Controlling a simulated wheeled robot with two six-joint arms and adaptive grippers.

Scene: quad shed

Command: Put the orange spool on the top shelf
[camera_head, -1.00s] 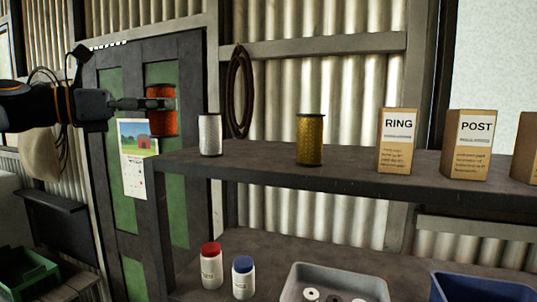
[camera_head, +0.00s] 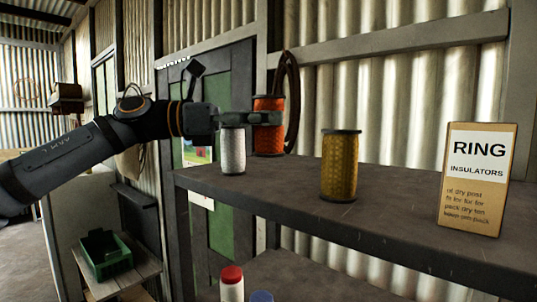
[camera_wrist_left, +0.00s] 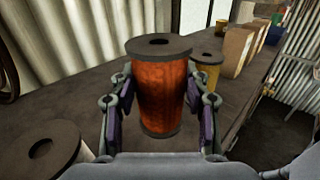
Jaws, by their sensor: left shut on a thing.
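The orange spool (camera_head: 268,142) has dark end flanges and stands upright in my left gripper (camera_head: 264,118). The gripper is shut on it, with a finger on each side, as the left wrist view shows for the spool (camera_wrist_left: 161,92). The spool is over the back left part of the top shelf (camera_head: 290,185), behind and right of a white spool (camera_head: 233,151) and left of a yellow spool (camera_head: 340,165). I cannot tell whether its bottom touches the shelf. My right gripper is not in view.
A RING insulators box (camera_head: 478,183) stands further right on the top shelf. A coiled brown loop (camera_head: 291,95) hangs on the wall behind. Red-lidded (camera_head: 232,278) and blue-lidded jars are on the lower shelf. A green crate (camera_head: 103,255) stands at the lower left.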

